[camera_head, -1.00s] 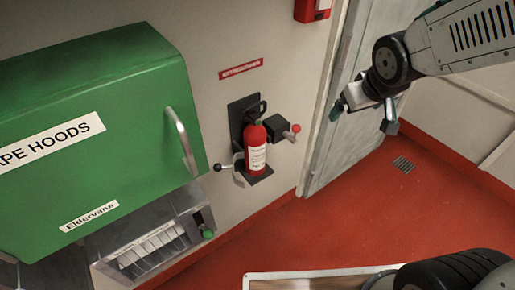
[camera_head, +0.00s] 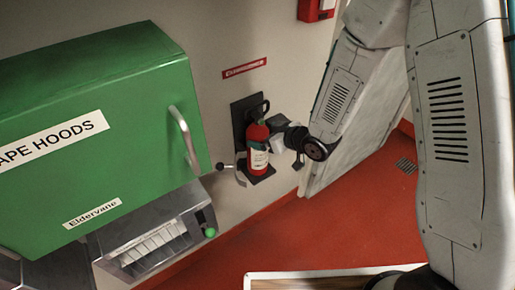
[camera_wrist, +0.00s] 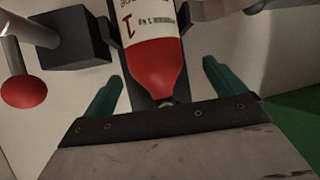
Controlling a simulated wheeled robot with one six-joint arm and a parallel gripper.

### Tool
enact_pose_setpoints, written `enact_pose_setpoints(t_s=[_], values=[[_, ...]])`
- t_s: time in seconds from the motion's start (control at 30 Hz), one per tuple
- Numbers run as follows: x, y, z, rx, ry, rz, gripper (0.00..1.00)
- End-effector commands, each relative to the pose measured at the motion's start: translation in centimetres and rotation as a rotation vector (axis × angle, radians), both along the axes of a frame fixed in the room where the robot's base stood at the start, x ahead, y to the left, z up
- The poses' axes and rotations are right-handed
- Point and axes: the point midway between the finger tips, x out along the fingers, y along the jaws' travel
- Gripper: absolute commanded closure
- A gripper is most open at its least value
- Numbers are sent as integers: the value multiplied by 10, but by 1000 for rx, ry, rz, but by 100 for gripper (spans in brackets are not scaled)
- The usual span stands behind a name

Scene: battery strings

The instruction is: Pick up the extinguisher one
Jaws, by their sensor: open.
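The red extinguisher (camera_head: 257,160) with a white label stands upright in a dark wall bracket (camera_head: 239,113) under a red sign. In the wrist view the extinguisher (camera_wrist: 154,62) shows its red shoulder and part of its label, with its neck toward my gripper. My gripper (camera_wrist: 162,72) is open and empty, its two teal fingers to either side of the shoulder with gaps. In the head view my gripper (camera_head: 277,137) is at the extinguisher's upper right, partly covering it. A red-knobbed lever (camera_wrist: 22,92) with a black block is left in the wrist view.
A black-knobbed lever (camera_head: 221,167) sits left of the extinguisher. A green hood cabinet (camera_head: 110,140) with a handle stands left, above a grey metal unit (camera_head: 150,240). A door (camera_head: 357,140) is behind my arm.

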Motion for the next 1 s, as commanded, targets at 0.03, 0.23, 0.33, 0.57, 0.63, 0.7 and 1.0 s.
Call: enact_pose_setpoints(t_s=[0.03,0.23,0.33,0.57,0.63,0.7,1.0], values=[[4,4,-3,0,0,1,5],[24,15,-22,-1,0,-1,5],[31,24,-27,-1,0,0,5],[36,28,-30,-1,0,-2,5],[36,28,-30,-1,0,-2,5],[36,28,-30,-1,0,-2,16],[36,28,-30,-1,0,-2,100]])
